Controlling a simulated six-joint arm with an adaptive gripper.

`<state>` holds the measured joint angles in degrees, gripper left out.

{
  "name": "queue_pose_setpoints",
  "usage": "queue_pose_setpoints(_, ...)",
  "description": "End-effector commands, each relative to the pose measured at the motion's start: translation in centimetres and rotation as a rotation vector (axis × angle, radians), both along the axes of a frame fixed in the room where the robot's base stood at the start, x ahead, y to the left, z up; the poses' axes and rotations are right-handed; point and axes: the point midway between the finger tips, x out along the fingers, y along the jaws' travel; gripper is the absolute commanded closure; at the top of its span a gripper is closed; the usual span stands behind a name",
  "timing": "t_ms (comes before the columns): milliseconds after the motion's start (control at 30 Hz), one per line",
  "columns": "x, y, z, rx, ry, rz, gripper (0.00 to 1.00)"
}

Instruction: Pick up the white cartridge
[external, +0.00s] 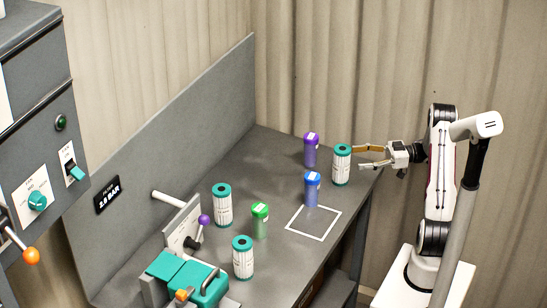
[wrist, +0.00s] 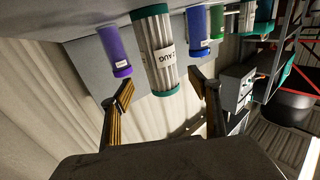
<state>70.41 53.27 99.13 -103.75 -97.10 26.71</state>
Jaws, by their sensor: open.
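A white cartridge with teal end caps (external: 341,165) stands upright near the right edge of the grey bench. In the wrist view the same ribbed white cartridge (wrist: 157,45) shows ahead, between the lines of the two fingers. My gripper (external: 363,156) is open and level, just right of this cartridge, with its fingertips close to it; I cannot tell whether they touch. The gripper (wrist: 160,90) is empty between its fingers in the wrist view. Two more white cartridges with teal caps stand farther left, one at the back (external: 222,206) and one in front (external: 243,258).
A purple canister (external: 311,150) and a blue canister (external: 312,190) stand close to the near cartridge. A green canister (external: 260,221) is farther left. A white square outline (external: 313,222) on the bench is empty. A teal clamp fixture (external: 190,276) is at front left.

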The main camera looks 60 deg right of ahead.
Motion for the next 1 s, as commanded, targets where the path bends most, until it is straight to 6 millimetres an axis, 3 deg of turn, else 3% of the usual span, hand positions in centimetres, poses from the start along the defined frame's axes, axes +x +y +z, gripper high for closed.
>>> queue_pose_setpoints(267,1.6,1.2,0.1,0.001,0.001,0.001,0.39)
queue_pose_setpoints(733,2.1,1.5,0.1,0.001,0.001,0.001,0.39)
queue_pose_setpoints(1000,4.1,3.2,0.5,0.0,0.001,0.003,0.39)
